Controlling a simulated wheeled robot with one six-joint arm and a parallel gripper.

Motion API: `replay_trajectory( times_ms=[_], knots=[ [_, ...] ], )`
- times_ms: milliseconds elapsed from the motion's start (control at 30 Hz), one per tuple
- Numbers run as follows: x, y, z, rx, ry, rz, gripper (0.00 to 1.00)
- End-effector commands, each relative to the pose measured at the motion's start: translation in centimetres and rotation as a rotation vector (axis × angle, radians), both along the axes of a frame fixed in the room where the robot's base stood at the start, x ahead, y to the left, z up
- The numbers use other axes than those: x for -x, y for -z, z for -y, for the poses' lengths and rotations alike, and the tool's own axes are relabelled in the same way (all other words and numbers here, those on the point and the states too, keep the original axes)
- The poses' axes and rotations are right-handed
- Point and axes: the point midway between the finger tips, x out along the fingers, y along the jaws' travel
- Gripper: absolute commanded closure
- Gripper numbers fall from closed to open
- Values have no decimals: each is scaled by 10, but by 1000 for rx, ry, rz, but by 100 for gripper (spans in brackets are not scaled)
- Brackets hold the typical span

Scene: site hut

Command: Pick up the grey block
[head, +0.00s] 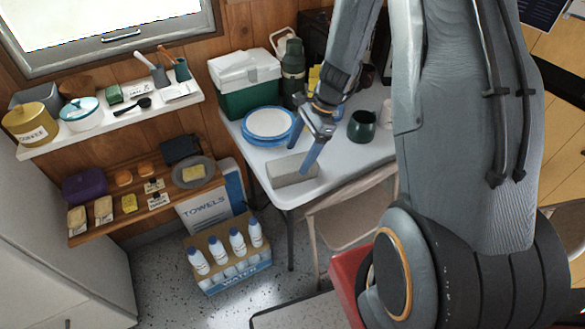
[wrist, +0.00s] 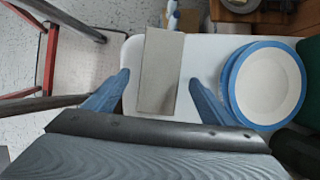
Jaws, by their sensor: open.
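The grey block (head: 290,170) lies flat near the front left corner of the white table (head: 350,155). In the wrist view the grey block (wrist: 160,70) shows as a long pale grey slab between my blue fingertips. My gripper (head: 312,143) is just above the block in the head view, and one blue finger overlaps the block's right end there. In the wrist view my gripper (wrist: 158,88) is open, with a finger on each side of the block and a visible gap to both sides. I cannot tell how far above the table the fingertips are.
Blue-rimmed plates (head: 270,125) sit close behind the block; in the wrist view the plates (wrist: 264,85) are beside the right finger. A green cool box (head: 245,88), a flask (head: 292,70) and a dark green mug (head: 362,126) stand farther back. A chair (head: 350,215) stands at the table's front.

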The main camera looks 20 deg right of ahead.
Motion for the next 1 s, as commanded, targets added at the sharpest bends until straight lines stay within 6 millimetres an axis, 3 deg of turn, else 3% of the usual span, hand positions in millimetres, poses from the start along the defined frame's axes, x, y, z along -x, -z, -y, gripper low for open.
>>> replay_trajectory(
  times_ms=[533, 867, 1000],
  knots=[
    [1, 50, -21, 1, -4, 0, 23],
    [0, 55, -22, 2, -5, 2, 23],
    [1, 55, -22, 2, -5, 1, 47]
  ],
)
